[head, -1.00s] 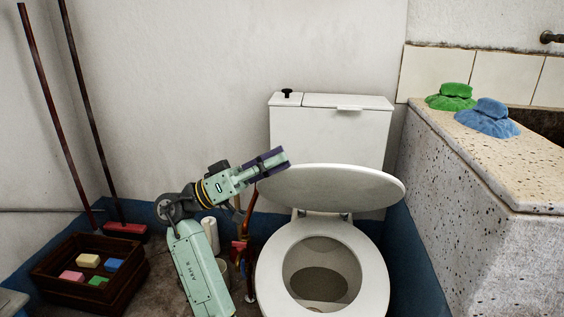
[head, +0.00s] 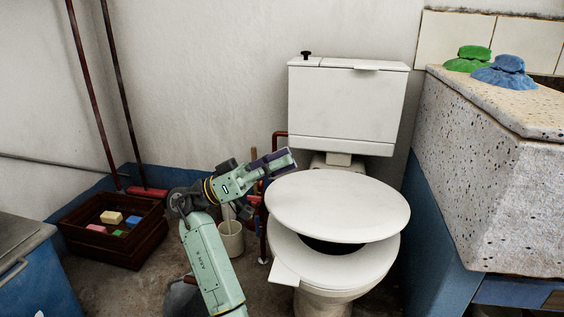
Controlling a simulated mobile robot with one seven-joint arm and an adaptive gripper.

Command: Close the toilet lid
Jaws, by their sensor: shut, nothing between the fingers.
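The white toilet lid (head: 338,203) is partly lowered over the toilet in the head view. A gap shows between its front edge and the toilet seat (head: 345,266), with the dark bowl opening visible through it. The toilet bowl (head: 325,302) stands below. My gripper (head: 290,159) is shut and empty, close to the lid's back left edge, pointing right. I cannot tell whether it touches the lid. The lid's hinges are hidden.
The cistern (head: 347,105) stands behind the toilet. A speckled stone trough (head: 490,170) with green (head: 468,60) and blue (head: 504,73) cloths closes off the right. A wooden crate (head: 113,245), a white pot (head: 231,240) and a blue cabinet (head: 40,285) are at left.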

